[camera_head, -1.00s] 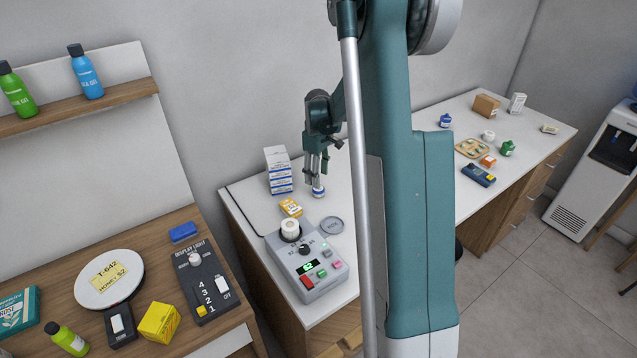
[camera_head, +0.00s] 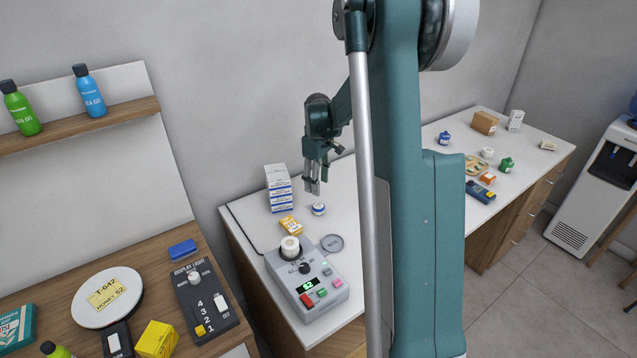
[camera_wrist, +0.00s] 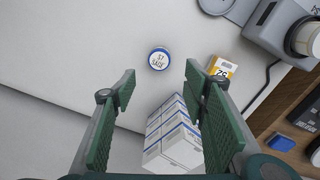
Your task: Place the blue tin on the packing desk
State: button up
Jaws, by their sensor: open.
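A small round tin (camera_head: 318,209) with a blue rim and a white labelled top stands upright on the white-topped desk (camera_head: 345,215). In the wrist view the tin (camera_wrist: 159,59) lies ahead of and between the fingertips, clear of both. My gripper (camera_head: 312,190) is above the tin and slightly left of it in the head view, apart from it. In the wrist view my gripper (camera_wrist: 158,80) is open, with nothing between its green fingers.
A stack of white-and-blue boxes (camera_head: 279,188) and a yellow box (camera_head: 291,226) stand close to the tin. A grey device (camera_head: 308,284) and a grey disc (camera_head: 332,243) are in front. A blue-and-white container (camera_head: 444,138) and other goods stand farther right, partly behind my arm.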

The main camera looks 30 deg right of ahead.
jog(key=s+a+r+m+t, duration=0.1)
jog(key=s+a+r+t, duration=0.1)
jog(key=s+a+r, duration=0.7)
jog(key=s+a+r+m+t, duration=0.1)
jog(key=s+a+r, duration=0.4)
jog(key=a+r, duration=0.45)
jog(key=s+a+f+m+t, duration=0.1)
jog(key=s+a+t, duration=0.1)
jog(key=s+a, duration=0.5)
jog(key=s+a+f+m+t, duration=0.1)
jog(key=s+a+t, duration=0.1)
jog(key=s+a, duration=0.5)
jog(key=s, duration=0.5)
jog(key=shift+a+m, duration=0.2)
jog(key=shift+m, duration=0.1)
